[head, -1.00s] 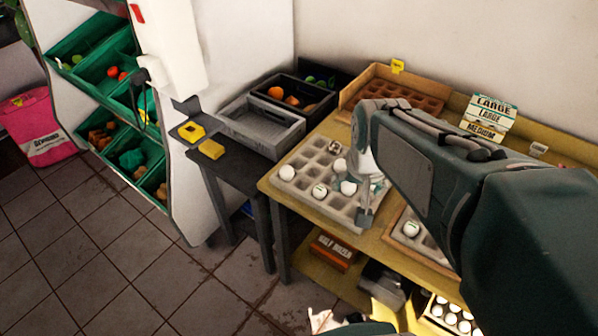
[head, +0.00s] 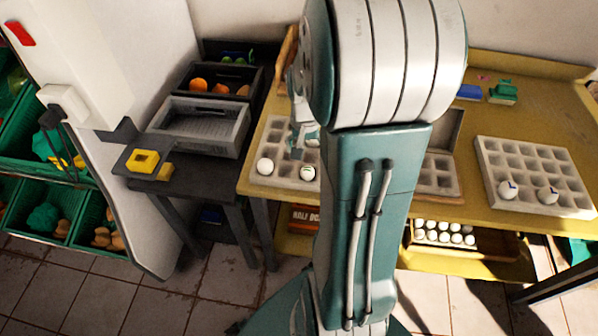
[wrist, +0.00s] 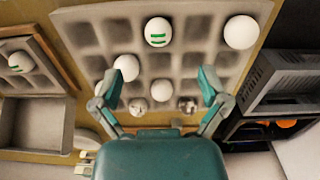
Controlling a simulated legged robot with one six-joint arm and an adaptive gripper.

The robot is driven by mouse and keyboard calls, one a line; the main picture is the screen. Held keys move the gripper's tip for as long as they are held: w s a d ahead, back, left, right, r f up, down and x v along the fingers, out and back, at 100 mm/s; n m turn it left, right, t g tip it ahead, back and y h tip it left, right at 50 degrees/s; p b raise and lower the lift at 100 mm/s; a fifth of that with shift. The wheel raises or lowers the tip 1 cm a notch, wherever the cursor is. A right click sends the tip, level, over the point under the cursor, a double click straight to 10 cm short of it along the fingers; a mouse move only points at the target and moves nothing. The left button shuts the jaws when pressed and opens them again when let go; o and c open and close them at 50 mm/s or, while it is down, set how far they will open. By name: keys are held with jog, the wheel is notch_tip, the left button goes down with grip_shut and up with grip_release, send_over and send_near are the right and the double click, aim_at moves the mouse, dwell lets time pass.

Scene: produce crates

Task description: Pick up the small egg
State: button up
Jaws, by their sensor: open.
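A grey egg tray (wrist: 190,62) fills much of the wrist view, with several eggs in its cups. A white egg with green marks (wrist: 158,32) and a large plain egg (wrist: 240,32) sit farther out. A white egg (wrist: 126,67) lies near the left finger. A smaller-looking white egg (wrist: 160,90) lies between the fingers in the picture, beside two speckled eggs (wrist: 136,106) (wrist: 187,104). No label shows which is the small egg. My gripper (wrist: 160,85) is open and empty above the tray. In the head view my arm hides part of the tray (head: 249,185).
A grey crate (head: 200,125) and a dark crate of orange produce stand left of the tray. Another egg tray (head: 540,160) with two marked eggs sits on the table at right. A box of white eggs (head: 470,255) is on the shelf below.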

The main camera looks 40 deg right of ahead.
aim_at(307, 168)
jog(key=f, duration=0.2)
jog(key=d+f, duration=0.1)
jog(key=shift+f, duration=0.35)
jog(key=f, duration=0.4)
jog(key=shift+w+a+f, duration=0.15)
jog(key=shift+a+f, duration=0.1)
jog(key=shift+f, duration=0.15)
jog(key=shift+d+f, duration=0.1)
jog(key=shift+f, duration=0.1)
jog(key=shift+d, duration=0.2)
jog(key=c, duration=0.5)
jog(key=shift+a, duration=0.1)
jog(key=c, duration=0.3)
